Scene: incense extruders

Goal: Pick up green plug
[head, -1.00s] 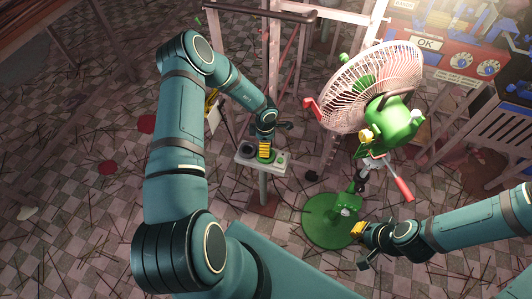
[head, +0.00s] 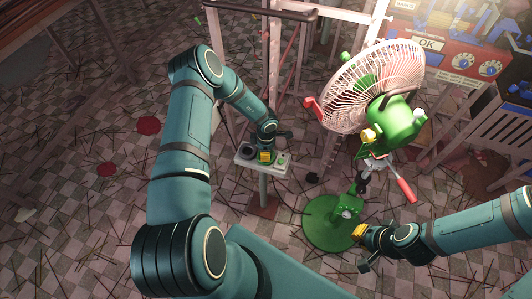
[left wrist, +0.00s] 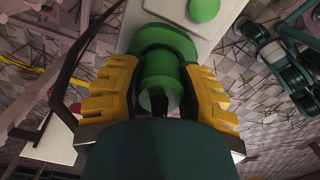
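The green plug (left wrist: 163,70) is a rounded cylinder with a wider collar, at the pale panel of a small stand. My left gripper (head: 266,156) is lowered over it. In the left wrist view the yellow fingers of the left gripper (left wrist: 164,82) flank the plug on both sides. They look open, with narrow gaps beside the plug; contact at the tips is unclear. In the head view the gripper mostly hides the plug. My right gripper (head: 357,246) is open and empty near the green fan base.
The pale panel (head: 247,163) also carries a dark round part and a green button (left wrist: 204,9). A green fan (head: 395,115) stands to the right on a round base (head: 322,226). A metal frame (head: 275,60) rises behind the panel. Sticks litter the tiled floor.

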